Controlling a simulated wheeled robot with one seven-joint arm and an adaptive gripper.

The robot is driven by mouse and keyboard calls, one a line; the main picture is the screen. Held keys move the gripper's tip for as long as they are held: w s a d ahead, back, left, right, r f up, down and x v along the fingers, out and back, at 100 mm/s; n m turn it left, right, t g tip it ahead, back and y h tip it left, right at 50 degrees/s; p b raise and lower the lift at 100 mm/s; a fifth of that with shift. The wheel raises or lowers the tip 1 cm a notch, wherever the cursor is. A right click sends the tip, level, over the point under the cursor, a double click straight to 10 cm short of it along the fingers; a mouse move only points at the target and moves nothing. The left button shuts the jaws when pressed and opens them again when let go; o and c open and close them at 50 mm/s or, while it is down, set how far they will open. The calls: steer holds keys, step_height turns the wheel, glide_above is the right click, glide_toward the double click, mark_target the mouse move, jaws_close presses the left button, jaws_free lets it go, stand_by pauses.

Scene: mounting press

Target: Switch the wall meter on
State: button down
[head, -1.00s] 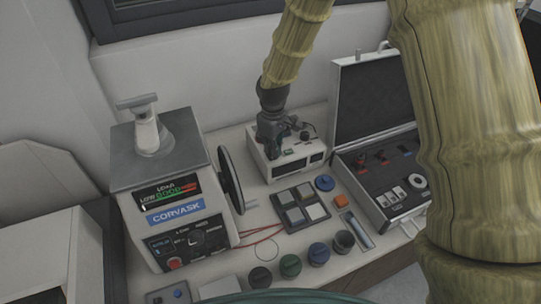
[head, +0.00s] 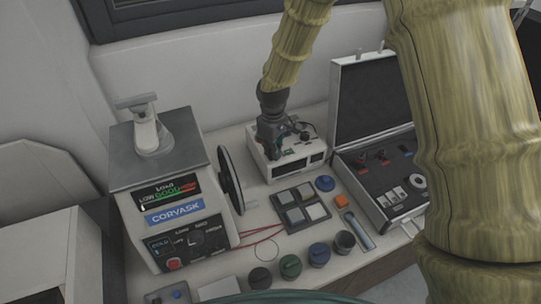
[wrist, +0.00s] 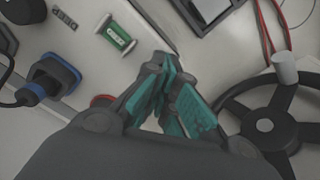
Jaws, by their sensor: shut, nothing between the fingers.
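A white box-shaped meter (head: 268,168) with two dark display windows on its front stands at the back of the bench, against the wall. In the wrist view its pale top (wrist: 85,60) carries a small green rocker-like part (wrist: 115,37) in a silver frame, a blue-and-black plug (wrist: 50,80) and a red round part (wrist: 101,101) partly hidden by a finger. My gripper (head: 284,152) is over the top of the meter. In the wrist view the teal-padded fingers of my gripper (wrist: 165,62) are shut and empty, beside the green part. I cannot tell whether they touch the box.
The Corvask press (head: 170,210) stands at left, its black handwheel (head: 231,181) close to the meter. A tray of square pads (head: 300,207) lies in front. An open case (head: 385,175) stands at right. Several round pots (head: 290,266) line the front. Red wires (head: 258,236) lie between.

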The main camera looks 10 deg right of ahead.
steer(key=shift+f, duration=0.5)
stand_by(0.3)
steer(key=shift+r+p, duration=2.35)
steer(key=shift+r, duration=1.2)
